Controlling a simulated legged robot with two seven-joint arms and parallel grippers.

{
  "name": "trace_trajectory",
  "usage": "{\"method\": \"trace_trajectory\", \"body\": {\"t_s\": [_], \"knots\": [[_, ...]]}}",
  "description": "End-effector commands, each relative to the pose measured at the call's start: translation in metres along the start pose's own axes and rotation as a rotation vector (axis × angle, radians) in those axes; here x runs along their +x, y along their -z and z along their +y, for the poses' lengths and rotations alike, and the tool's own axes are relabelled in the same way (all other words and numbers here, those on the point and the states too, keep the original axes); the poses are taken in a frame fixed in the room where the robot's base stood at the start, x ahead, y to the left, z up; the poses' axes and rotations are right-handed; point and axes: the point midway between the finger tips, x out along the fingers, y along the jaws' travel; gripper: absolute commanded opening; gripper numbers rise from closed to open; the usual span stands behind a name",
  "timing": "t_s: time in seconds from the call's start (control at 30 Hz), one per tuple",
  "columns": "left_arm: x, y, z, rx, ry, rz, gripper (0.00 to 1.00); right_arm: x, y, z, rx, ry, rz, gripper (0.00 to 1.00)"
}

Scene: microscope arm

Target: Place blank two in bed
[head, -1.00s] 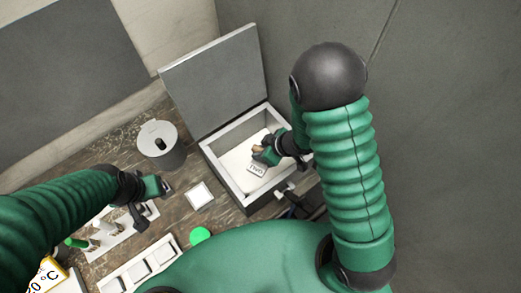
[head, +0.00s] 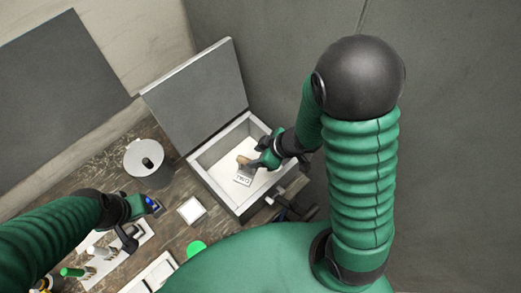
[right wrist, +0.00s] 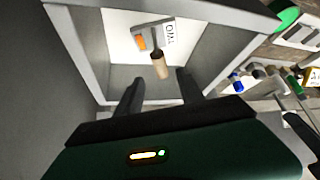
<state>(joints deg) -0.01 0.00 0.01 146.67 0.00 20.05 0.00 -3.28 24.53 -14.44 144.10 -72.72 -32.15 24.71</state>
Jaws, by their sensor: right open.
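Blank two is a thin grey plate with a white label reading TWO (head: 243,180) and a cork-coloured handle (right wrist: 160,66). It lies on the white floor of the open grey box (head: 212,186), which looks like the bed. In the right wrist view the label (right wrist: 168,34) is upside down, with an orange patch beside it. My right gripper (right wrist: 159,86) is open and empty, its fingers short of the handle and apart from it. In the head view it reaches over the box from the right (head: 260,163). My left gripper (head: 142,221) hangs over the table; its jaws are unclear.
The box's grey lid (head: 196,95) stands open behind it. A grey canister (head: 148,164) and a small white square tile (head: 191,210) are left of the box. A white rack (head: 115,258) with bottles is below my left gripper. A green disc (head: 196,248) lies near my body.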

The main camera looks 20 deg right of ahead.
Motion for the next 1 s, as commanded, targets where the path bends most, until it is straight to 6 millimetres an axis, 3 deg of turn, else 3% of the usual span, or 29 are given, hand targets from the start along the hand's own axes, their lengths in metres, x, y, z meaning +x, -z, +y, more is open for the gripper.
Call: {"method": "trace_trajectory", "body": {"t_s": [0.03, 0.1, 0.23, 0.37, 0.47, 0.53, 0.6, 0.77, 1.0], "knots": [[-0.008, 0.002, 0.000, 0.000, 0.000, 0.000, 0.36, -0.015, 0.003, 0.001, 0.001, -0.003, 0.002, 0.45], [-0.012, 0.003, 0.000, 0.000, 0.000, 0.000, 0.36, -0.025, 0.002, 0.001, 0.002, -0.002, 0.001, 0.45], [-0.014, 0.003, 0.000, -0.001, 0.000, 0.000, 0.36, -0.035, 0.002, 0.005, 0.009, -0.020, -0.001, 0.45], [-0.013, 0.003, 0.000, -0.001, 0.000, 0.000, 0.36, -0.048, 0.007, 0.040, 0.096, -0.190, -0.035, 0.45], [-0.013, 0.003, 0.000, 0.000, 0.000, 0.000, 0.36, -0.071, 0.001, 0.060, 0.259, -0.344, -0.113, 0.45], [-0.013, 0.003, 0.000, 0.000, 0.000, 0.000, 0.36, -0.086, -0.009, 0.054, 0.392, -0.387, -0.182, 0.45], [-0.013, 0.003, 0.000, 0.000, 0.000, 0.000, 0.36, -0.097, -0.015, 0.035, 0.512, -0.376, -0.241, 0.45], [-0.013, 0.003, 0.000, 0.000, 0.000, 0.000, 0.36, -0.105, -0.018, -0.005, 0.668, -0.297, -0.314, 0.45], [-0.013, 0.003, 0.000, 0.000, 0.000, 0.000, 0.36, -0.105, -0.018, -0.010, 0.687, -0.283, -0.324, 0.45]]}}
